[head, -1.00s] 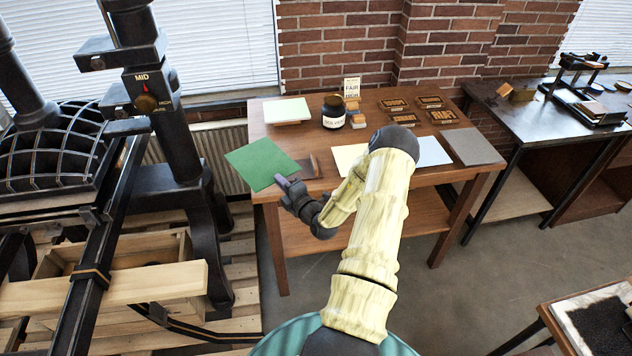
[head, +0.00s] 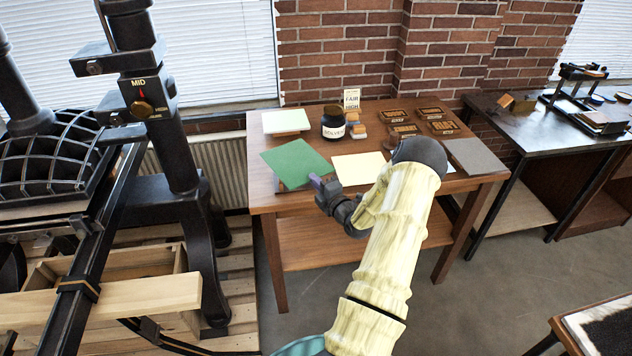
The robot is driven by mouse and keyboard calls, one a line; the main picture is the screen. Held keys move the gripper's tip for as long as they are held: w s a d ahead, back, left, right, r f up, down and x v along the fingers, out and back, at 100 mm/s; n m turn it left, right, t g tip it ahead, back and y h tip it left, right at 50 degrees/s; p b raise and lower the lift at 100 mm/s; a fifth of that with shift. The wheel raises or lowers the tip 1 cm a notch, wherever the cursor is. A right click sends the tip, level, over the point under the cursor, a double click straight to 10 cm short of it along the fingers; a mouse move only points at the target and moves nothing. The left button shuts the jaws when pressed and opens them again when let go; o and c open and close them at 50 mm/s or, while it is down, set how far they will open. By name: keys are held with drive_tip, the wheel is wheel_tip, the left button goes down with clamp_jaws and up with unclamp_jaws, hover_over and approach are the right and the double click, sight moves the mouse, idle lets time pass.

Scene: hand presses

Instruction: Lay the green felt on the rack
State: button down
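The green felt (head: 297,160) is a flat square sheet above the front left of the wooden table. My gripper (head: 317,182) is at its near edge and appears shut on it; the fingertips are small and partly hidden. A brown and grey flat piece (head: 292,186) shows beneath the felt's near edge, mostly covered. I cannot tell whether the felt touches it. I cannot clearly make out the rack. A pale sheet (head: 285,120) lies on a low raised support at the table's back left.
The table (head: 264,195) also holds a dark jar (head: 333,122), a small sign (head: 352,100), a cream sheet (head: 357,168), several lettered blocks (head: 403,130) and a grey sheet (head: 474,156). A large press (head: 165,120) stands close on the left. My arm hides part of the table's front.

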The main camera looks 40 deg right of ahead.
drive_tip(key=shift+f+b, duration=1.9)
drive_tip(key=shift+f, duration=1)
drive_tip(key=c, duration=1.4)
unclamp_jaws()
drive_tip(key=s, duration=0.2)
drive_tip(key=s+p, duration=0.1)
drive_tip(key=s, duration=0.1)
drive_tip(key=s+a+p, duration=0.1)
drive_tip(key=s, duration=0.1)
drive_tip(key=shift+w, duration=0.1)
